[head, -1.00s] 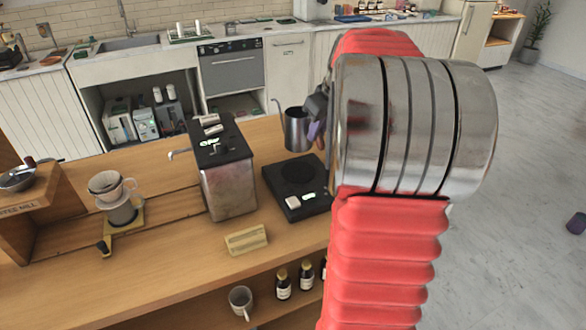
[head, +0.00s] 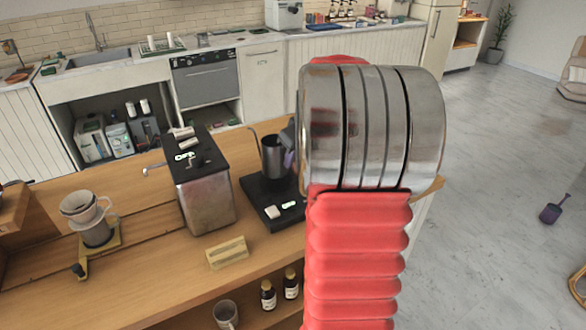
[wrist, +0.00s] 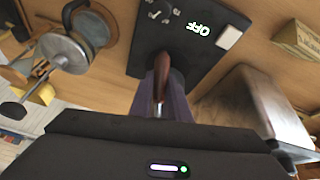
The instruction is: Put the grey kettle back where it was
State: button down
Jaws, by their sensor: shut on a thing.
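The grey kettle (head: 274,158), a metal pot with a thin spout on its left, is upright at the black hot plate (head: 258,215). Its base overlaps the plate's back part in the head view, and I cannot tell whether it touches. My gripper (head: 289,158) is at the kettle's right side, mostly hidden behind my arm. In the wrist view my gripper (wrist: 162,90) is shut on a brown handle (wrist: 162,75). The hot plate (wrist: 180,45) shows there with a lit "OFF" sign. The kettle body is not clear in that view.
A steel machine with a black top (head: 205,200) stands close left of the hot plate. A wooden sign (head: 227,252) is in front. A white dripper (head: 82,207) stands farther left. The wrist view shows a glass and metal vessel (wrist: 65,50) beside the plate.

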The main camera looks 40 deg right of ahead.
jog(key=shift+f, duration=1.85)
jog(key=c, duration=1.7)
grip_release()
jog(key=shift+o, duration=0.2)
jog(key=shift+s+r, duration=0.1)
jog(key=v, duration=1.1)
jog(key=shift+s+r, duration=0.2)
jog(key=shift+r, duration=0.1)
jog(key=shift+a, duration=0.15)
